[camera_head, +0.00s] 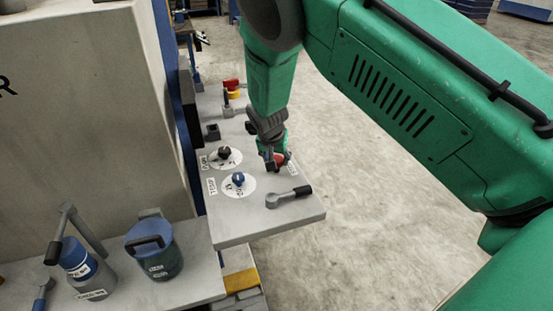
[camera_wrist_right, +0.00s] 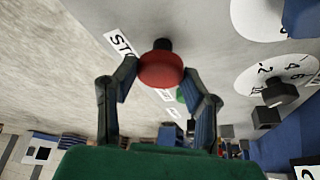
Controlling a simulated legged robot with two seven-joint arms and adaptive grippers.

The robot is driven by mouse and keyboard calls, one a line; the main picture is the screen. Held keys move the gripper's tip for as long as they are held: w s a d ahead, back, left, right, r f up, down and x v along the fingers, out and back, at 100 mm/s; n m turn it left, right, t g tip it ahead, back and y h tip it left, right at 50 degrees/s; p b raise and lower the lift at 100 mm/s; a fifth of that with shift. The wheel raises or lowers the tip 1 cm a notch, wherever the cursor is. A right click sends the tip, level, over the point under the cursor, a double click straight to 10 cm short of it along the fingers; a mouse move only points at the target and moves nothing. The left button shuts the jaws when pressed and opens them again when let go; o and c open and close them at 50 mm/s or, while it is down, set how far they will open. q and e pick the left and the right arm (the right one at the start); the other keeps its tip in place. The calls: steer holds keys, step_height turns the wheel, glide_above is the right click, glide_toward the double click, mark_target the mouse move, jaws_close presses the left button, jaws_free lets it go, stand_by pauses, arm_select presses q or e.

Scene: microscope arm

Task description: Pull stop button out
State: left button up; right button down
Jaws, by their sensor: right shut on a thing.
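The red stop button (camera_wrist_right: 160,70) is a round mushroom head on a short dark stem. It stands out from the grey panel beside a white label (camera_wrist_right: 118,44) reading "STO", the rest being hidden. My right gripper (camera_wrist_right: 160,78) has a finger on either side of the red head and is shut on it. In the head view, the right gripper (camera_head: 274,161) reaches down onto the panel's right side, and a bit of the red button (camera_head: 282,158) shows at its fingers. My left gripper is out of view.
The grey panel (camera_head: 262,218) also carries a black knob (camera_head: 224,152), a blue knob (camera_head: 238,179) and a lever (camera_head: 288,197) close to the right gripper. Open floor lies to the right.

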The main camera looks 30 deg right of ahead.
steer(key=c, duration=1)
jaws_free()
steer(key=shift+w+r, duration=0.15)
steer(key=shift+r, duration=0.05)
steer(key=shift+o, duration=0.4)
steer(key=shift+a+r, duration=0.1)
steer(key=shift+a, duration=0.15)
steer(key=shift+r, duration=0.25)
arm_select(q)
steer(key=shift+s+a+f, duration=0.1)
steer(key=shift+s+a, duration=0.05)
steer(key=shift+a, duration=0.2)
arm_select(e)
steer(key=v, duration=1.1)
steer(key=shift+a, duration=0.35)
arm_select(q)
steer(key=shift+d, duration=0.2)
arm_select(e)
steer(key=shift+d, duration=0.25)
steer(key=shift+s, duration=0.25)
